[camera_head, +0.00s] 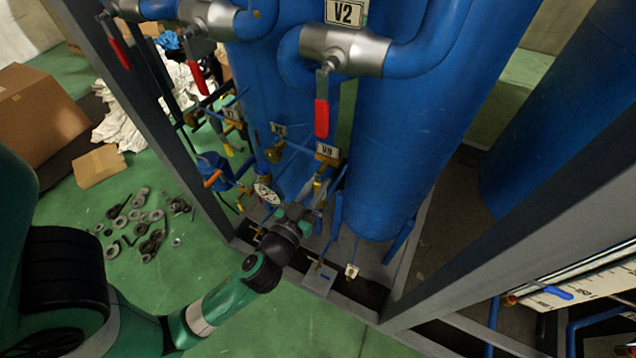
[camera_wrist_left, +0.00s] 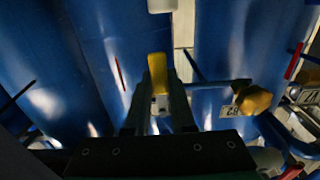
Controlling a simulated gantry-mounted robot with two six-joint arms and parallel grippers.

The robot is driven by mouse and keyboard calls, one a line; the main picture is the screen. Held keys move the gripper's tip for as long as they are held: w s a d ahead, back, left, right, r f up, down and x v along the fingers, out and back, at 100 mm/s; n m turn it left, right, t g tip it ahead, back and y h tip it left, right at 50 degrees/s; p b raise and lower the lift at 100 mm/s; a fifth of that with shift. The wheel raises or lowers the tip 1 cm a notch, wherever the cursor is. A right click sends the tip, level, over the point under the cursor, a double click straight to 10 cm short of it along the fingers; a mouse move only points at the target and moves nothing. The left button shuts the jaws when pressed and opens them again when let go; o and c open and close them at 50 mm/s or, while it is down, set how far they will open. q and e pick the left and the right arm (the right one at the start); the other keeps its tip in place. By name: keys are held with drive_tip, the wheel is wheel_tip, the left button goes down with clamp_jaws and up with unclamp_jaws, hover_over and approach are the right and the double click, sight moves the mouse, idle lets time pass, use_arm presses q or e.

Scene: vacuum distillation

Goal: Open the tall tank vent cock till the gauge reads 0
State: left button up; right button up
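A yellow cock handle (camera_head: 317,187) hangs below the V0 tag (camera_head: 327,151) on the pipework in front of the tall blue tanks. My left gripper (camera_head: 304,211) is low among the pipes, close to the yellow handle. In the left wrist view a yellow handle (camera_wrist_left: 158,68) lies between my two dark fingertips (camera_wrist_left: 159,82). I cannot tell whether they touch it. My right gripper is not in view.
Red-handled valves hang above, one (camera_head: 321,117) under the V2 tag (camera_head: 344,12). A grey frame post (camera_head: 150,110) and bottom rail bound the rig. Loose metal parts (camera_head: 150,225) and cartons (camera_head: 98,166) lie at left.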

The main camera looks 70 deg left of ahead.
use_arm(q)
clamp_jaws()
idle(0.7)
idle(0.5)
